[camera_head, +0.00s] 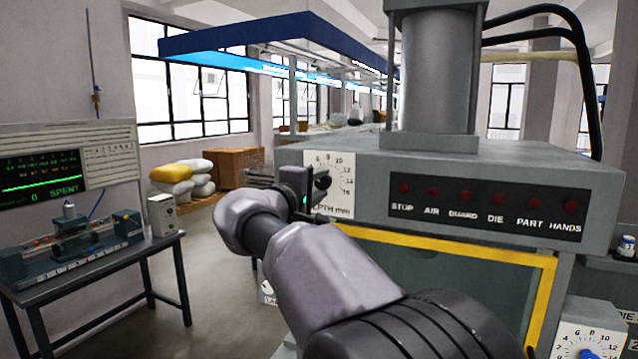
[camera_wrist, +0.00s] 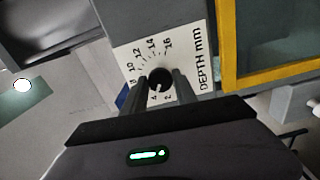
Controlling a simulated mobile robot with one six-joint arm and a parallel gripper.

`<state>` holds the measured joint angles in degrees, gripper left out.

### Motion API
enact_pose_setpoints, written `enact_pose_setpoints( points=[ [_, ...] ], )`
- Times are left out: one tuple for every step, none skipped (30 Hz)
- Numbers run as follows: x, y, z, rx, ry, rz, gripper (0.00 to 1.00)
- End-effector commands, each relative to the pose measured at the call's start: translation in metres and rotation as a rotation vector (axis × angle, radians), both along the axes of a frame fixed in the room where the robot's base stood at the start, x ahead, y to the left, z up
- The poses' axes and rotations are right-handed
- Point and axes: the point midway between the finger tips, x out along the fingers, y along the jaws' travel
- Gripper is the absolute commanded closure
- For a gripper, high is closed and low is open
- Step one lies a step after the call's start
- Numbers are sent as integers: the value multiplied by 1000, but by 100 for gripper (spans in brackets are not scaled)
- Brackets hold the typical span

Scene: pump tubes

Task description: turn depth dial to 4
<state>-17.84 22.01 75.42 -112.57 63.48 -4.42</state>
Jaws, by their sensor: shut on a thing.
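The depth dial is a white plate (camera_head: 331,172) labelled DEPTH mm, with a ring of numbers, on the left end of the grey press front. Its dark round knob (camera_wrist: 159,77) sits in the middle of the plate in the wrist view. My gripper (camera_wrist: 158,86) has one finger on each side of the knob and is shut on it. The fingers hide the knob's sides and some of the low numbers. I cannot tell for sure which number the knob points to. In the head view my wrist and arm cover the plate's left part.
A yellow-framed guard (camera_head: 450,246) lies below the press's dark lamp panel (camera_head: 487,199). A second white dial (camera_head: 590,338) with a blue knob is at the lower right. A bench with a display (camera_head: 42,182) stands at the left. Floor between is clear.

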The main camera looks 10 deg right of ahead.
Motion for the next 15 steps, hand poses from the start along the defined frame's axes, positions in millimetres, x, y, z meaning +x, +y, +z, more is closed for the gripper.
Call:
enact_pose_setpoints(
  points=[
    [0,0,0,-11,8,0,100],
    [0,0,0,-18,13,0,100],
    [0,0,0,-27,19,0,100],
    [0,0,0,-32,23,0,100],
    [0,0,0,-36,26,0,100],
    [0,0,0,-40,29,0,100],
    [0,0,0,-44,32,0,100],
    [0,0,0,-46,34,0,100],
    [0,0,0,-49,35,0,100],
    [0,0,0,-50,36,0,100],
    [0,0,0,-51,37,0,100],
    [0,0,0,-52,38,0,100],
    [0,0,0,-53,38,0,100],
    [0,0,0,-53,38,0,100],
    [0,0,0,-53,38,0,100]
  ],
)
